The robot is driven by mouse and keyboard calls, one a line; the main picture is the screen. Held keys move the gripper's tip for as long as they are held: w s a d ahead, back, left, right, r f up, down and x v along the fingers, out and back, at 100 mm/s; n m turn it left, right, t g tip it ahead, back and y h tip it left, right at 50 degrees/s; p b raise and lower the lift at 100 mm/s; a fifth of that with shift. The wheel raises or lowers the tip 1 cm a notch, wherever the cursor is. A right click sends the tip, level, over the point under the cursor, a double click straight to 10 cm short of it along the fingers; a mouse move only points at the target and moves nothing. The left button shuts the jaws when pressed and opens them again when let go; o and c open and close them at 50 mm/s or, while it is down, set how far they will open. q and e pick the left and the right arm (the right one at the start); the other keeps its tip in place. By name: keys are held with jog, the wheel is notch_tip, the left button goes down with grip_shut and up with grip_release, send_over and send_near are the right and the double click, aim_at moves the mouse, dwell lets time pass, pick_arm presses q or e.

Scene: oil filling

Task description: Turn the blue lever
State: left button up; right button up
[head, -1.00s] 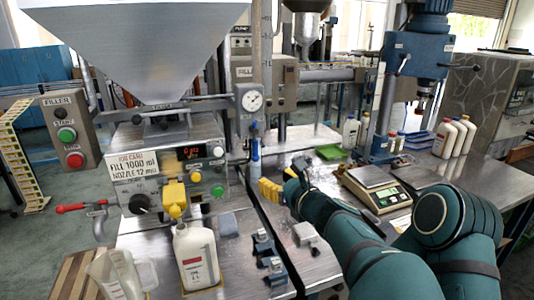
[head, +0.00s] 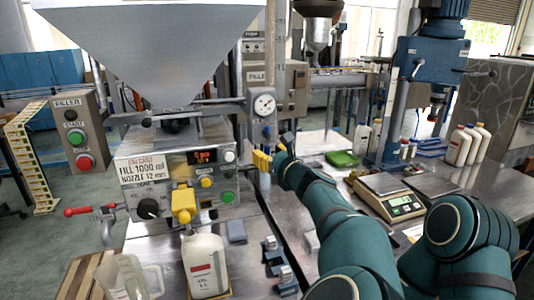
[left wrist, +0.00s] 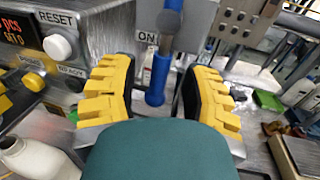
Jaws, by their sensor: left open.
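The blue lever (left wrist: 158,78) stands upright below a grey knob in the left wrist view, beside an ON label. My left gripper (left wrist: 160,95) is open. Its yellow-padded fingers are on either side of the lever, with visible gaps, so it does not look gripped. In the head view, my left gripper (head: 266,160) is just below the round pressure gauge (head: 264,104), right of the filler panel. There, the lever is mostly hidden by the gripper, and I cannot tell its depth between the fingers. My right gripper is not in view.
The filler control panel (head: 178,172), with its display and buttons, is close to the left. A white bottle (head: 205,266) stands under the yellow nozzle (head: 184,203). A scale (head: 388,196) and a green tray (head: 343,159) are on the bench to the right.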

pick_arm(q)
jog(key=shift+x, duration=0.75)
jog(key=shift+a, duration=0.1)
grip_shut()
